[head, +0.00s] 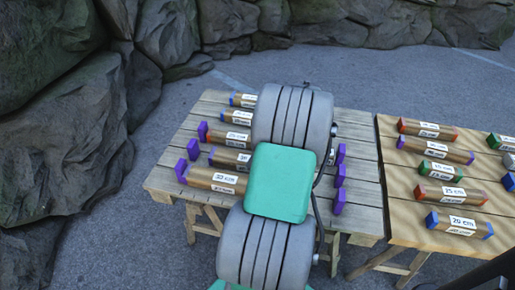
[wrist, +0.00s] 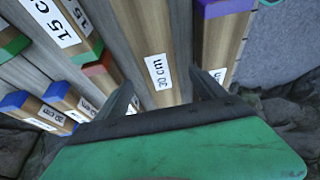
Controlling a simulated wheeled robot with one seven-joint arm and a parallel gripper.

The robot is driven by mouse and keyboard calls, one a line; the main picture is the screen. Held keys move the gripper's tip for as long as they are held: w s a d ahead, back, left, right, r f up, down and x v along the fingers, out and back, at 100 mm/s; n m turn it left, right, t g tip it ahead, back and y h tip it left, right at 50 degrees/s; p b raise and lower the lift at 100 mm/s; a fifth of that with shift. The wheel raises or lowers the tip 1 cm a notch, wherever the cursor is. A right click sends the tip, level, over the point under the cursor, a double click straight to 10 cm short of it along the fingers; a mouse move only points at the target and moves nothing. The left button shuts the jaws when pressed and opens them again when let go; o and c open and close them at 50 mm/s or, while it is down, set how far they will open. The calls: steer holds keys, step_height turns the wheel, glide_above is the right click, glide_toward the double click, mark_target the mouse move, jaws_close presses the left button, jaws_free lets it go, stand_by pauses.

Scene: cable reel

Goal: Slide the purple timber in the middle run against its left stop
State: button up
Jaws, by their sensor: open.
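The purple-ended timber (head: 230,160) lies in the middle run on the left table in the head view. Its left end is a short gap right of the purple left stop (head: 193,149). My arm hides its right part. A purple right stop (head: 340,175) shows beyond the arm. My gripper (wrist: 165,92) is open in the wrist view, with one finger on each side of a labelled timber (wrist: 157,40). I cannot tell whether the fingers touch it. In the head view my arm hides the gripper.
Another purple-ended timber (head: 216,180) lies in the near run, and one more timber (head: 232,138) in the far run. Blue-ended timbers (head: 236,117) lie behind. The right table (head: 390,160) holds several timbers with coloured ends. Rocks (head: 60,130) stand at the left.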

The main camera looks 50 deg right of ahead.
steer(key=x, duration=0.5)
steer(key=shift+w+f, duration=0.1)
steer(key=shift+f, duration=0.15)
jaws_close()
stand_by(0.6)
